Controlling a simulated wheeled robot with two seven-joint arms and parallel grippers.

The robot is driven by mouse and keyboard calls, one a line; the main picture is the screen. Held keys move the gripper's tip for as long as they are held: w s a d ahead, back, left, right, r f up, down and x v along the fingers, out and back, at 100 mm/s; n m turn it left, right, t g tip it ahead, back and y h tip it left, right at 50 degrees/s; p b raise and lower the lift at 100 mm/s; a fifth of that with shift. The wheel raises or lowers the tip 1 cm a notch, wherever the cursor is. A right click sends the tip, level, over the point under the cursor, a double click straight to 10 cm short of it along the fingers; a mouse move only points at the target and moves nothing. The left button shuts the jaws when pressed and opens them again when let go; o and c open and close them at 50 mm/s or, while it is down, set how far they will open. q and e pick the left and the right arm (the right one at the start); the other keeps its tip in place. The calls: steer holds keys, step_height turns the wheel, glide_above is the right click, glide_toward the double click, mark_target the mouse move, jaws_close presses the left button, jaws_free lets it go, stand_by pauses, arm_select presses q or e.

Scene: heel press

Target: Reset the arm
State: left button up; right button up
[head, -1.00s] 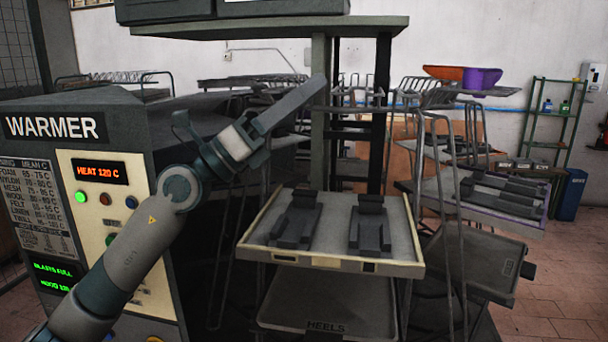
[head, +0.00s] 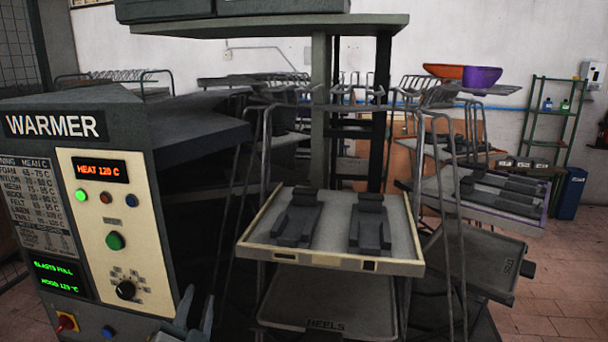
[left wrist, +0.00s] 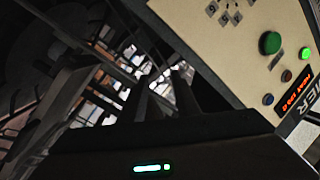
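My left gripper (head: 197,300) shows at the bottom of the head view, in front of the lower part of the warmer. Its two fingers point up and stand apart, with nothing seen between them. The fingers also show as dark shapes in the left wrist view (left wrist: 161,86), apart and empty. Most of my left arm is out of the head view. My right gripper is not in view.
The warmer (head: 55,125) stands at the left with its lit control panel (head: 118,215). A tray (head: 400,267) with two dark blocks is in the middle, above a HEELS tray (head: 330,300). Racks stand behind. A blue bin (head: 571,195) is at the right.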

arm_select(q)
steer(key=s+a+f+n+g, duration=0.1)
steer(key=s+f+g, duration=0.2)
steer(key=s+f, duration=0.3)
steer(key=s+a+f+n+g, duration=0.1)
steer(key=s+f+g, duration=0.15)
steer(key=f, duration=0.55)
steer(key=s+d+f+n+g+h, duration=0.1)
steer(key=s+f+g, duration=0.2)
steer(key=s+f, duration=0.5)
steer(key=s+f+n+g, duration=0.1)
steer(key=s+f+g, duration=0.2)
steer(key=s, duration=0.8)
steer(key=s+d+f+n+g+h, duration=0.1)
steer(key=s+f+g, duration=0.2)
steer(key=s+f, duration=0.5)
steer(key=d+f+t+h, duration=0.1)
steer(key=d+f, duration=0.1)
steer(key=f, duration=1.3)
steer(key=w+d+f+t, duration=0.1)
steer(key=d+f+t, duration=0.1)
steer(key=f, duration=1.4)
steer(key=shift+d+f+m+h, duration=0.25)
steer(key=shift+d+m+h, duration=0.05)
steer(key=shift+d+h, duration=0.15)
steer(key=shift+w, duration=0.1)
